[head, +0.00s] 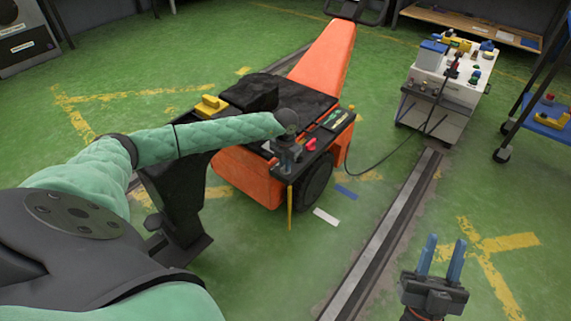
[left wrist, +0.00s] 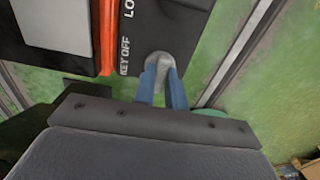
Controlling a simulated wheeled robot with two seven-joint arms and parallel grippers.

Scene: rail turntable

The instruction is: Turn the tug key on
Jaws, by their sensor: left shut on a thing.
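The orange tug (head: 328,60) stands mid-scene with a black deck and a dark control panel on its near right end. My left gripper (head: 287,158) is at that panel, and its fingers are hard to make out in the head view. In the left wrist view the blue fingers of my left gripper (left wrist: 162,88) are shut on the grey key (left wrist: 160,62). The key sits beside the panel's white "KEY OFF" lettering (left wrist: 124,55). My right gripper (head: 440,258) is open and empty over the floor at lower right, its two blue fingers apart.
A red part (head: 311,144) sits on the panel near my left gripper. A dark cable runs from the tug to a white equipment cart (head: 447,82). A floor rail (head: 385,240) crosses the green floor. A blue-shelved rack (head: 548,115) stands at right.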

